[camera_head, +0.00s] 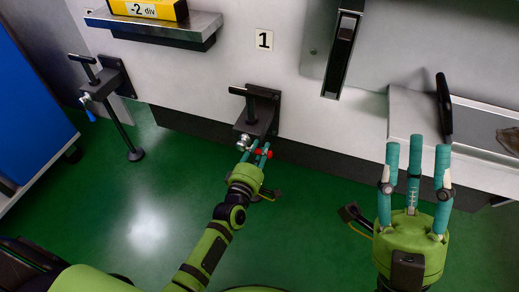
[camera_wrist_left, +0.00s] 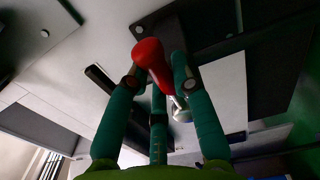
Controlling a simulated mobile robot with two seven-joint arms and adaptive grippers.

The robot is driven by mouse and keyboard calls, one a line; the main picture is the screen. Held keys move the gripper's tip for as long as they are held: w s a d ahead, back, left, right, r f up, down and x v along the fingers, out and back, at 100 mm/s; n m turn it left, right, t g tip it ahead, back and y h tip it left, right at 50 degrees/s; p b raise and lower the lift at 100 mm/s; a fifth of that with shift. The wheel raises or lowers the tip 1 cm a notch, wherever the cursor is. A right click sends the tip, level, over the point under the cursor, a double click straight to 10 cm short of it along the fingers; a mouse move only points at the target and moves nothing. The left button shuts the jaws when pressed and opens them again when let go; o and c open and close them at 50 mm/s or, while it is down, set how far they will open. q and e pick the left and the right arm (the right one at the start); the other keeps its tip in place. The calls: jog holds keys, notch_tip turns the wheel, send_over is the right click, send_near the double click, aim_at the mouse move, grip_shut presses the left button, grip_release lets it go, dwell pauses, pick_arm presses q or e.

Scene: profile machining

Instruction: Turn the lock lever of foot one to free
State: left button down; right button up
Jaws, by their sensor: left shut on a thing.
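Foot one is the dark bracket (camera_head: 262,110) with a black T-handle, on the grey machine wall below the plate marked 1 (camera_head: 264,39). Its red lock lever (camera_head: 264,153) shows at the bracket's lower end, partly hidden by my fingers. My left gripper (camera_head: 256,150) is shut on the red lever. In the left wrist view the red lever (camera_wrist_left: 150,58) sits among the teal fingertips (camera_wrist_left: 155,85), its rounded end past them. My right gripper (camera_head: 417,145) is open and empty, fingers pointing up in front of the grey ledge at the right.
A second foot (camera_head: 107,80) with a blue lever (camera_head: 88,108) stands at the left, its pad on the green floor. A yellow display reading -2 div (camera_head: 148,9) sits on a metal block above. A dark handle (camera_head: 444,105) stands on the right ledge. The floor (camera_head: 140,215) is largely clear.

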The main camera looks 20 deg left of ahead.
pick_arm(q)
jog(key=shift+w+r, duration=0.1)
jog(key=shift+r, duration=0.05)
jog(key=c, duration=1)
grip_release()
jog(key=shift+c, duration=0.2)
jog(key=shift+s, duration=0.55)
jog(key=s, duration=1.1)
jog(key=shift+a, duration=0.2)
